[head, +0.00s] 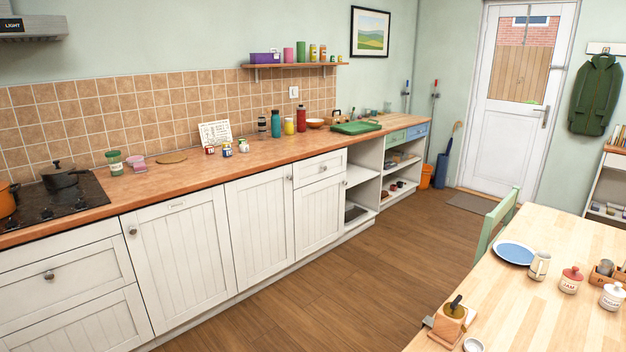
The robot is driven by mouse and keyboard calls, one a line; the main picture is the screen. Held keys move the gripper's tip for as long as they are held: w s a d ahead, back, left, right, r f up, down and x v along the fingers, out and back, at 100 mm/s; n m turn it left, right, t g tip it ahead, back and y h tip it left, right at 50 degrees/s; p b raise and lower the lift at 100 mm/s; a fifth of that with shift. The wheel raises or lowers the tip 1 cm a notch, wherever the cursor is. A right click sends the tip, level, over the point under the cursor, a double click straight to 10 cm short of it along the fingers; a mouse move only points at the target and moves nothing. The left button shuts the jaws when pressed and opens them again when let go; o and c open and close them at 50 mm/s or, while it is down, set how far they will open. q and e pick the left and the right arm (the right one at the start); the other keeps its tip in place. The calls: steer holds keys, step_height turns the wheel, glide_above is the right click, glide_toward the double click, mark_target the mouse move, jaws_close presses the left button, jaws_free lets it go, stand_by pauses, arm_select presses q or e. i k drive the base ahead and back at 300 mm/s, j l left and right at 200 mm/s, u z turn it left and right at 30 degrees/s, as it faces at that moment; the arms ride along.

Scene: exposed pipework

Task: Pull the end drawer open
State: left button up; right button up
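A blue drawer (417,131) sits at the far end of the counter run, under the worktop, and looks closed. A green drawer (395,139) is beside it on the left and also looks closed. Their handles are too small to make out. A white drawer (319,169) with a round knob is nearer, above a cupboard door, and is closed. Another white drawer (62,276) at the near left end of the run is closed too. Neither of my grippers is in view.
Open shelves (401,177) are under the coloured drawers. An orange bucket (425,176) and blue umbrella stand (441,171) are past the end. A wooden table (545,318) and green chair (493,222) are at right. Wooden floor (370,270) between is clear.

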mark_target(305, 171)
steer(key=i+j+u, duration=0.25)
steer(key=i+u, duration=0.2)
steer(key=i, duration=0.15)
steer(key=i+u, duration=0.45)
steer(key=i, duration=0.2)
steer(key=i+z, duration=0.7)
steer(key=i, duration=0.15)
steer(key=i+j+z, duration=0.3)
steer(key=i+l, duration=0.1)
